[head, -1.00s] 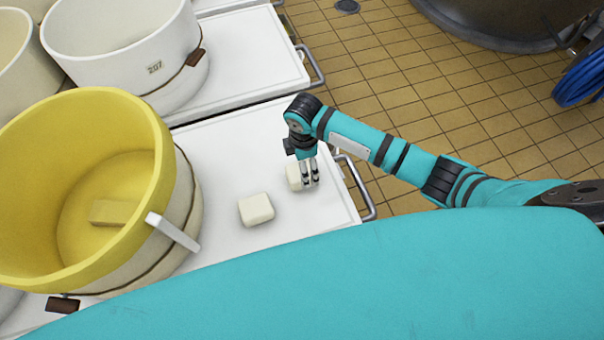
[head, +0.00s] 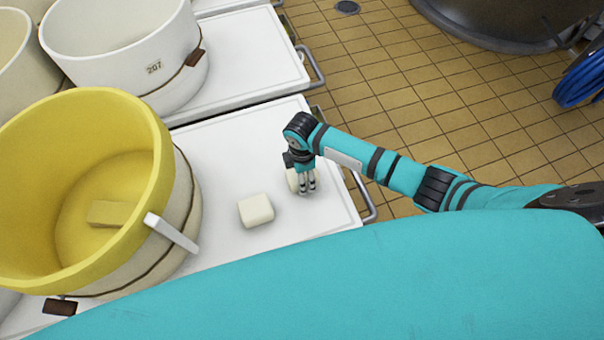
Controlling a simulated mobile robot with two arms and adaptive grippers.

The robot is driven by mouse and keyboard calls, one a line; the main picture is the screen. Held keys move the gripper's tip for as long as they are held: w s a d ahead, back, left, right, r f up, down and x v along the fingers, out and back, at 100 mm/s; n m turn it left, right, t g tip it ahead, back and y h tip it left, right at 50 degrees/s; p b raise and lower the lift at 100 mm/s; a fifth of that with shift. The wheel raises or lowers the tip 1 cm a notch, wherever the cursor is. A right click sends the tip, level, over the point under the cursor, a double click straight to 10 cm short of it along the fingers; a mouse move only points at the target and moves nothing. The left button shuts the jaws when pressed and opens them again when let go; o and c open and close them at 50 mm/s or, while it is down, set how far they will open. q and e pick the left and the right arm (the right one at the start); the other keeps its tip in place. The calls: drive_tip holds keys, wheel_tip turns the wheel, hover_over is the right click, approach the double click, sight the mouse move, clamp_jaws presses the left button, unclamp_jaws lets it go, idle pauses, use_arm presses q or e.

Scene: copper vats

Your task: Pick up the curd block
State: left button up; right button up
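Two pale cream curd blocks lie on the white table top (head: 225,152). One curd block (head: 256,211) lies in the open, right of the yellow-lined tub. The other curd block (head: 292,180) is close by to the upper right, partly hidden behind my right gripper (head: 307,190). My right gripper points down, with its fingertips at the near side of that block. The fingers look slightly apart, but I cannot tell whether they grip the block. My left gripper is not in view.
A yellow-lined tub (head: 160,150) stands left of the blocks with a tan block (head: 112,213) inside. A white tub marked 207 (head: 155,68) stands on another white table behind. A metal handle (head: 366,200) juts from the table's right edge. Tiled floor lies beyond.

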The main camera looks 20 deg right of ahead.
drive_tip(key=c, duration=0.8)
drive_tip(key=shift+c, duration=0.2)
